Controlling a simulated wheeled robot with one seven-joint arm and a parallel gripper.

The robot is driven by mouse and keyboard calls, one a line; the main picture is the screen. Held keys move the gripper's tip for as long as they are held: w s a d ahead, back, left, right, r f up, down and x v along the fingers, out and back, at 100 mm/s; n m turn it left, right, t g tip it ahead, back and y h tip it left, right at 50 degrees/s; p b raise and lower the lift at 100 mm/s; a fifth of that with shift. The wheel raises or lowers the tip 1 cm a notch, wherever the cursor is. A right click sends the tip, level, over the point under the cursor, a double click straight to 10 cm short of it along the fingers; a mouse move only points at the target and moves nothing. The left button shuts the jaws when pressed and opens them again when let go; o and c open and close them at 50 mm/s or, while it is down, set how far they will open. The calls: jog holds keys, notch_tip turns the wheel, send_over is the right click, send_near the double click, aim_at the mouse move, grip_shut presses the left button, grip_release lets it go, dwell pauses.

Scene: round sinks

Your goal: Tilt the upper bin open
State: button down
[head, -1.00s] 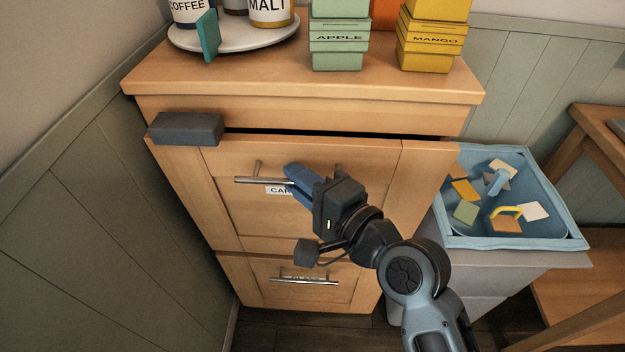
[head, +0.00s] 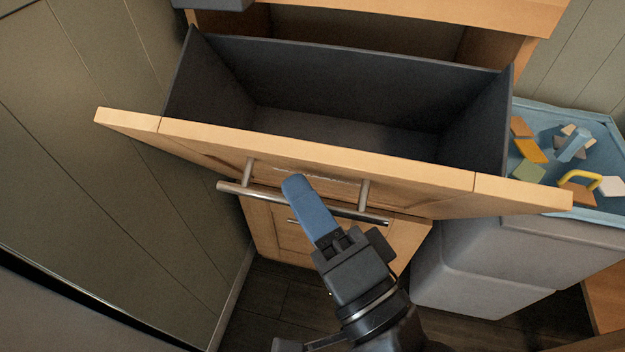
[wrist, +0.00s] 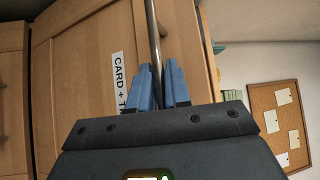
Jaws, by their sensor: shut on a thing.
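The upper bin (head: 340,95) is a dark grey box behind a wooden front (head: 310,150). It is tilted out from the cabinet, and its empty inside shows from above. A metal bar handle (head: 235,187) runs across the front on two posts. My gripper (head: 298,190) is shut on the handle; one blue finger lies over the bar in the head view. In the wrist view, both blue fingers (wrist: 160,85) stand either side of the bar (wrist: 153,35), by a white label (wrist: 118,82) reading "CARD + T", the rest hidden.
A lower bin front (head: 285,235) is beneath the upper one. A blue tub (head: 560,125) with colored pieces stands on a grey bin (head: 500,265) at right, close to the tilted front. A panelled wall (head: 90,150) is at left. A cork board (wrist: 280,120) shows in the wrist view.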

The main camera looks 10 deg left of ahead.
jog(key=shift+s+f, duration=0.55)
jog(key=shift+s, duration=0.1)
jog(key=c, duration=1.2)
grip_release()
jog(key=shift+b+v, duration=1.4)
jog(key=shift+v, duration=2.5)
jog(key=shift+d, duration=0.1)
